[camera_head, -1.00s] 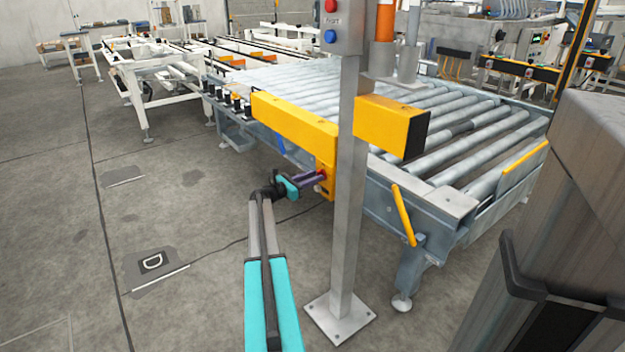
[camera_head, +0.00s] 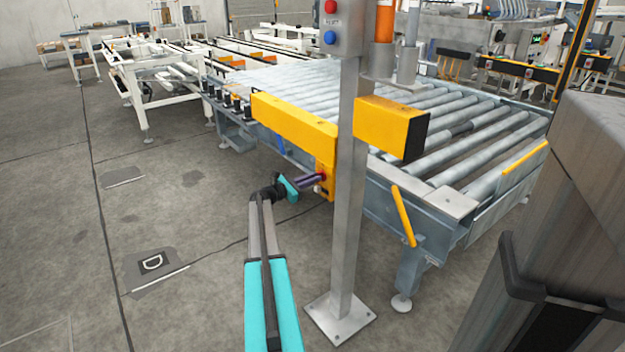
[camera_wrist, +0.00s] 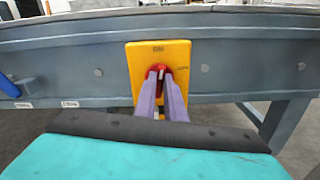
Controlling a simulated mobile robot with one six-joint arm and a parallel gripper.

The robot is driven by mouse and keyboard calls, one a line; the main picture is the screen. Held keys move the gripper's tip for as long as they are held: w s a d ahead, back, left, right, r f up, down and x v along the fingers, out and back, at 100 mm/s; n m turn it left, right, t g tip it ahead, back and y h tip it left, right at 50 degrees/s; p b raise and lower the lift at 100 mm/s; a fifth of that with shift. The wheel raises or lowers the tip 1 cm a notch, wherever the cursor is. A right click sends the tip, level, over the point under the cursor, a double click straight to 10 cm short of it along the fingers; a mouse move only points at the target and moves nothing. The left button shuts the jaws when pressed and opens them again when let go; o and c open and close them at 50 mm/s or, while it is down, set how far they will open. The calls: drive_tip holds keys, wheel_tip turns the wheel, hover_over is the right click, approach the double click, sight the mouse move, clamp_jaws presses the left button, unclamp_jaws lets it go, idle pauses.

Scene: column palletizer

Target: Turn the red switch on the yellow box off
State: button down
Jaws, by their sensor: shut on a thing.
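The yellow box (camera_wrist: 172,52) is fixed to the grey side beam of the roller conveyor. The red switch (camera_wrist: 157,69) is on its front face, and a small white mark shows on it. In the head view the yellow box (camera_head: 330,183) hangs partly behind a grey post. The red switch (camera_head: 323,176) shows only as a small spot there. My gripper (camera_wrist: 161,80) has its purple fingers on both sides of the red switch, shut on it. In the head view my gripper (camera_head: 319,178) reaches the box from the left. The fingers hide the lower part of the switch.
A grey post (camera_head: 348,200) with a red and blue button box (camera_head: 334,27) stands close to the right of my arm. A long yellow guard (camera_head: 295,122) lies above the box.

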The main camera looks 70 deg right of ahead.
drive_tip(key=shift+f+m+b, duration=0.15)
drive_tip(key=shift+m+b, duration=3.2)
drive_tip(key=shift+m, duration=4.55)
drive_tip(key=c, duration=1.8)
unclamp_jaws()
drive_tip(key=shift+c, duration=0.2)
drive_tip(key=shift+s, duration=0.1)
drive_tip(key=shift+a+f, duration=0.1)
